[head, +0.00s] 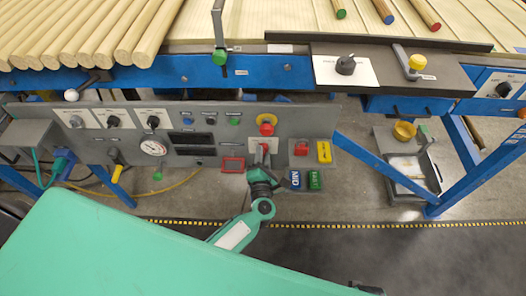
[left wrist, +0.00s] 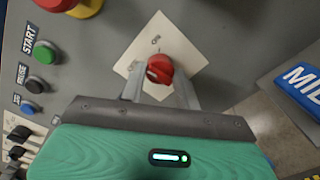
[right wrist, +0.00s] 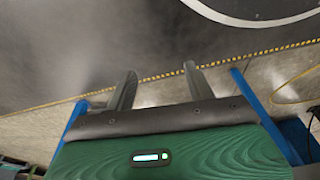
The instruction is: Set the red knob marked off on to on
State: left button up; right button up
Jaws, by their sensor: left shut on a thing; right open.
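The red knob (left wrist: 160,68) sits on a pale square plate (left wrist: 153,30) on the grey panel in the left wrist view. A small mark shows on the plate above the knob; I cannot read it clearly. My left gripper (left wrist: 160,88) has its two fingers on either side of the knob and is shut on it. My right gripper (right wrist: 158,82) is open and empty over the floor in the right wrist view.
A red emergency button on yellow (head: 267,124) is just above the plate. START (left wrist: 45,52) and other buttons line the panel to the left.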

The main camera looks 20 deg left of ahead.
pick_arm(q)
jog(key=m+p, duration=0.5)
jog(key=m, duration=0.3)
jog(key=shift+d+p, duration=0.1)
jog(key=shift+p, duration=0.2)
jog(key=shift+m+p, duration=0.45)
jog(key=shift+m, duration=0.65)
pick_arm(e)
jog(key=s+d+f, duration=0.4)
jog(key=s+f, duration=0.8)
jog(key=f, duration=0.2)
jog(key=shift+d, duration=0.15)
pick_arm(q)
jog(key=shift+f, duration=0.1)
pick_arm(e)
jog(key=shift+w, duration=0.1)
pick_arm(q)
jog(key=o, duration=1)
